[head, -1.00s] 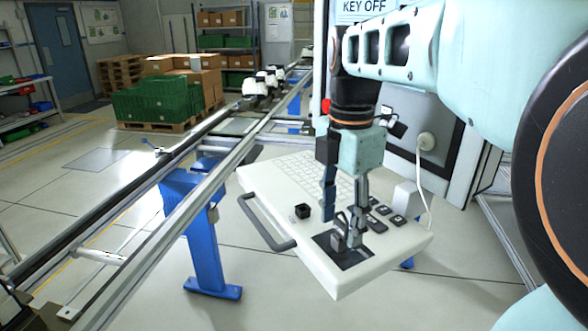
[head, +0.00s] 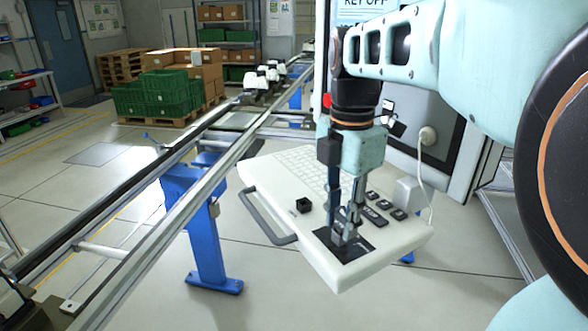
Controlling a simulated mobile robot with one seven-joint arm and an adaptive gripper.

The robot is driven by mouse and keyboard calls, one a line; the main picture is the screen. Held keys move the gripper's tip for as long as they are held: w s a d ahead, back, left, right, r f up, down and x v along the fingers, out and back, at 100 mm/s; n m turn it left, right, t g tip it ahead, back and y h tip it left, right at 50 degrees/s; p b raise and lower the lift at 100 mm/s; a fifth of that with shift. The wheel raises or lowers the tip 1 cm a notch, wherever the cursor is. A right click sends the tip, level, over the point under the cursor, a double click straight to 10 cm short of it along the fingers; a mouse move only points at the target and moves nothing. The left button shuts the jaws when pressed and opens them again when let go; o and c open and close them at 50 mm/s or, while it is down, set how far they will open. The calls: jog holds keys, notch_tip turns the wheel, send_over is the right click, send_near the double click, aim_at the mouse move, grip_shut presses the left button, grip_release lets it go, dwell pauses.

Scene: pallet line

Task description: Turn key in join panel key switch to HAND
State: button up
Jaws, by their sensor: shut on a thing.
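The white join panel (head: 290,247) hangs at the middle of the view, with a keyboard (head: 297,171) on its upper part. The key switch sits on a dark square plate (head: 356,250) near the panel's front corner. My gripper (head: 343,233) points down over this plate, its fingers shut on the key at the switch. The fingers cover most of the key and switch, so I cannot tell which position the key points to.
A small black knob (head: 304,205) and several dark buttons (head: 371,216) are close by my fingers. A grey handle (head: 263,219) runs along the panel's left edge. A rail line on a blue leg (head: 208,245) stands left. A white cable hangs behind.

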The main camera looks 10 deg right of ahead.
jog(key=n, duration=0.3)
jog(key=shift+p, duration=0.3)
jog(key=n, duration=0.4)
jog(key=shift+n+p, duration=0.35)
jog(key=shift+n, duration=0.05)
jog(key=o, duration=0.7)
jog(key=shift+n, duration=0.3)
jog(key=shift+c, duration=0.2)
jog(key=o, duration=0.5)
jog(key=shift+o, duration=0.8)
jog(key=o, duration=0.4)
jog(key=shift+c, duration=0.2)
jog(key=shift+r, duration=0.15)
